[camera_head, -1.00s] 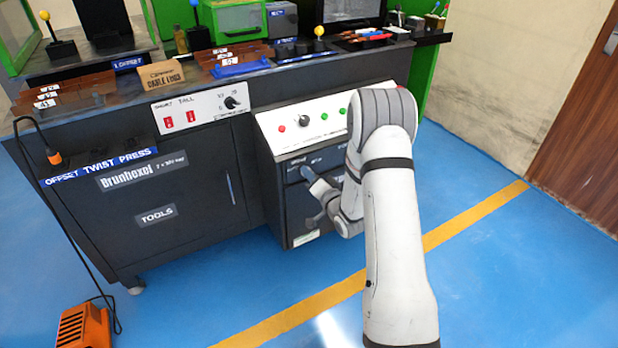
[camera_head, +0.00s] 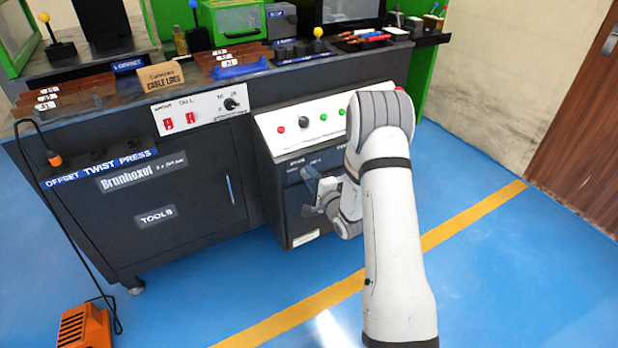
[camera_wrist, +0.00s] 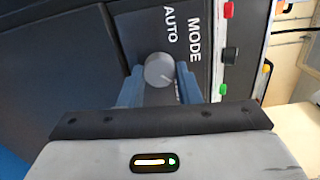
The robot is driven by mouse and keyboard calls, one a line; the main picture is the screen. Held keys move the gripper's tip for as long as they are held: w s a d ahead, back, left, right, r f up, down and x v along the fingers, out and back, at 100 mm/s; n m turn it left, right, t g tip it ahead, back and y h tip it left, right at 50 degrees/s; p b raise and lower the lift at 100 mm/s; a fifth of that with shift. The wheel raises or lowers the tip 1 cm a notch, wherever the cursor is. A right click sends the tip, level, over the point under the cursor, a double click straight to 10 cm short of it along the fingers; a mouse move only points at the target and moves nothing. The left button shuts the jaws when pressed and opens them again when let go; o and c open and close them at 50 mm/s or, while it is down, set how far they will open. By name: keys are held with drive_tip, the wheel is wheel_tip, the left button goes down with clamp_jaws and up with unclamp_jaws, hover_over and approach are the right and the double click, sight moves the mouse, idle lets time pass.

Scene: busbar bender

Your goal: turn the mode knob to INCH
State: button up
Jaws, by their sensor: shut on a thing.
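The mode knob (camera_wrist: 157,69) is a round grey knob on a dark panel in the wrist view. A short white mark shows on its lower right side. The white words MODE and AUTO are printed beside it, turned sideways. I see no INCH label. My gripper (camera_wrist: 160,90) has its two blue fingers on either side of the knob and is shut on it. In the head view my gripper (camera_head: 312,190) is at the dark front of the right cabinet, under the sloped button panel. The knob cannot be made out there.
The sloped white panel (camera_head: 345,115) above has a black knob (camera_head: 304,122) and red and green buttons. Left is a dark tool cabinet (camera_head: 150,215) with red switches above. An orange pedal (camera_head: 83,328) is on the blue floor. Floor to the right is clear.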

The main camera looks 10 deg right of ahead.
idle(0.4)
drive_tip(key=shift+f, duration=0.1)
drive_tip(key=o, duration=1)
drive_tip(key=shift+s, duration=0.1)
drive_tip(key=p+v, duration=0.1)
drive_tip(key=v, duration=0.6)
drive_tip(key=shift+s+d+p, duration=0.1)
drive_tip(key=shift+s+p, duration=0.2)
drive_tip(key=shift+p, duration=0.1)
